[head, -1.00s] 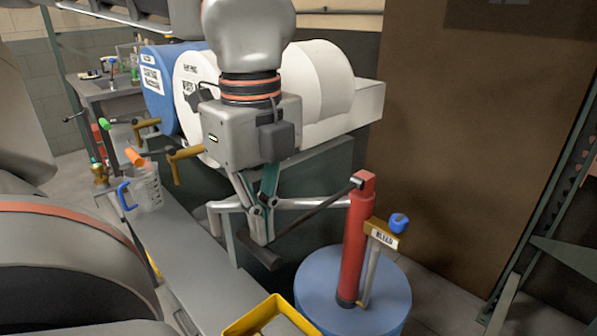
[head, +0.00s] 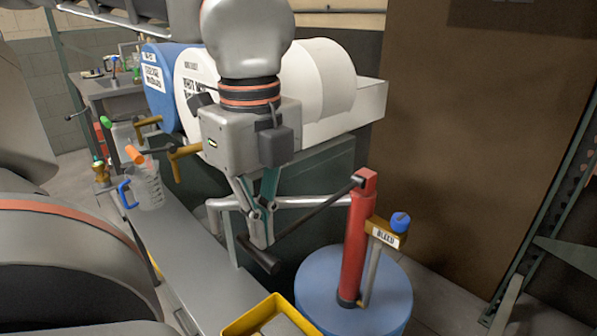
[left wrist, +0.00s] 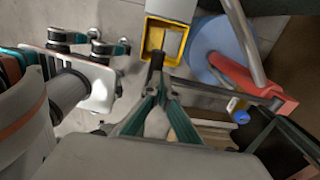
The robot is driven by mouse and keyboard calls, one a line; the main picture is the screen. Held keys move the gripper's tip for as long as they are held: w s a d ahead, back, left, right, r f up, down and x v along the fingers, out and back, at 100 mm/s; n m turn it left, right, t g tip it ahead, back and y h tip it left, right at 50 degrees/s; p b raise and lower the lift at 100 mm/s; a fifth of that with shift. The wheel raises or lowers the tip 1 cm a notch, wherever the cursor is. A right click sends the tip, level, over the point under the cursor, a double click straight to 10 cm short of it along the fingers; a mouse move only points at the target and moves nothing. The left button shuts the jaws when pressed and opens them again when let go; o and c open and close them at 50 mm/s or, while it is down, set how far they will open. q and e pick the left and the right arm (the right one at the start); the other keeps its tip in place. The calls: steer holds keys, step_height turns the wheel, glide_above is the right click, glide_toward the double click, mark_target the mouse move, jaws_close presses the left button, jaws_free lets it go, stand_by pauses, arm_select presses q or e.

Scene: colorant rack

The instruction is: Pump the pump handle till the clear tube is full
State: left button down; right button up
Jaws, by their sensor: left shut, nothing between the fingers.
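The pump (head: 353,245) is an upright red cylinder on a blue drum (head: 390,305) in the head view; it also shows in the left wrist view (left wrist: 238,75). Its dark pump handle (head: 320,212) slopes down left from the pump's top. A thin, pale tube (head: 370,278) stands beside the cylinder under a brass block marked "BLEED"; its fill level cannot be made out. My left gripper (head: 262,240) is shut and empty, its tips at the handle's lower end. My right gripper (left wrist: 90,45) shows in the left wrist view, fingers apart, away from the pump.
A yellow bin (head: 240,325) lies below the handle's end. A clear jug with a blue handle (head: 148,188) stands on the narrow grey bench at left. White and blue barrels (head: 160,80) are behind my left arm. A green metal frame (head: 560,190) is at right.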

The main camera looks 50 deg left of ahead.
mark_target(263, 256)
arm_select(q)
steer(key=shift+f, duration=0.55)
arm_select(e)
steer(key=shift+s+f, duration=0.15)
steer(key=shift+f, duration=0.15)
